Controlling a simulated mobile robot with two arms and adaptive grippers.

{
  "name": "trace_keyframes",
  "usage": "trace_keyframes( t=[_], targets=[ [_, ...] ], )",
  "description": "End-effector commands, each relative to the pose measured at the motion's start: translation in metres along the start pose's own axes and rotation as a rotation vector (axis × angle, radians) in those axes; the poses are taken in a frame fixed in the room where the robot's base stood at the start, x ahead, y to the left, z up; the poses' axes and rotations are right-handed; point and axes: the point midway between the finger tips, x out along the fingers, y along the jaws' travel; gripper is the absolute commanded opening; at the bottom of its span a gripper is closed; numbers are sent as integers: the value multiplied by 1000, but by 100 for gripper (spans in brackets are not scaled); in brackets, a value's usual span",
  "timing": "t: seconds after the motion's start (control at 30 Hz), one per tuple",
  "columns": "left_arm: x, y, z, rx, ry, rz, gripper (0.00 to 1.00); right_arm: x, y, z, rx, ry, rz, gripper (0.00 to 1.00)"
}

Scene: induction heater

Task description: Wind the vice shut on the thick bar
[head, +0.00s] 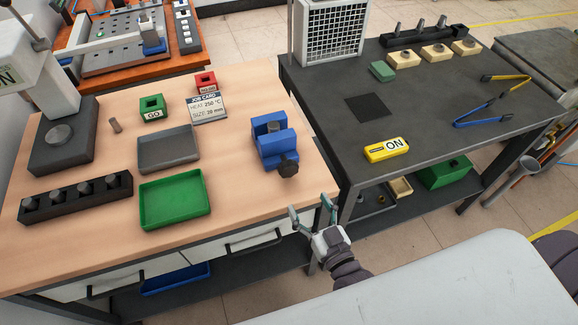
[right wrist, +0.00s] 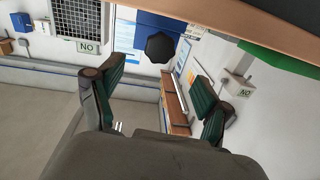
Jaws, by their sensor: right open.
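My right gripper (head: 314,206) is open and empty, just off the front edge, below and right of the knob. In the right wrist view the knob (right wrist: 160,47) shows beyond and between the spread green fingers (right wrist: 160,80), apart from them, with part of the blue vice (right wrist: 153,22) behind. I cannot tell how tightly the jaws meet the bar. My left gripper is not in view.
A green tray (head: 147,209) and a grey tray (head: 142,160) lie left of the vice. The dark bench (head: 440,110) is to the right. The bench front edge lies between gripper and vice.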

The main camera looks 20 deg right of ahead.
Motion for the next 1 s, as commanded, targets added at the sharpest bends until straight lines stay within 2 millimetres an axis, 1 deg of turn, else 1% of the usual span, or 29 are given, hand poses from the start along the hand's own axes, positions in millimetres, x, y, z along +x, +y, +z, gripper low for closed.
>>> trace_keyframes(
  t=[0.03, 0.3, 0.4, 0.5, 0.6, 0.7, 0.97, 1.0],
  targets=[
    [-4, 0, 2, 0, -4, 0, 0, 12, 0, -4, 0, 5, 0, 78],
    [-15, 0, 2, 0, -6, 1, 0, 70, 0, -3, -1, 2, -1, 78],
    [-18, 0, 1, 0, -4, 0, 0, 88, 0, -2, 0, 1, -1, 78],
    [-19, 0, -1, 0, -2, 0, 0, 101, -1, -1, 1, 0, -2, 78],
    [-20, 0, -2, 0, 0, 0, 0, 110, -1, -1, 0, 0, -2, 78],
    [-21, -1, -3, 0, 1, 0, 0, 114, -1, 0, 0, -2, -1, 78],
    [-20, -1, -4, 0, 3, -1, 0, 115, 0, 1, 0, -2, -1, 78],
    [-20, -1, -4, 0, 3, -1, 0, 115, 0, 1, 0, -2, -1, 74]
  ],
)
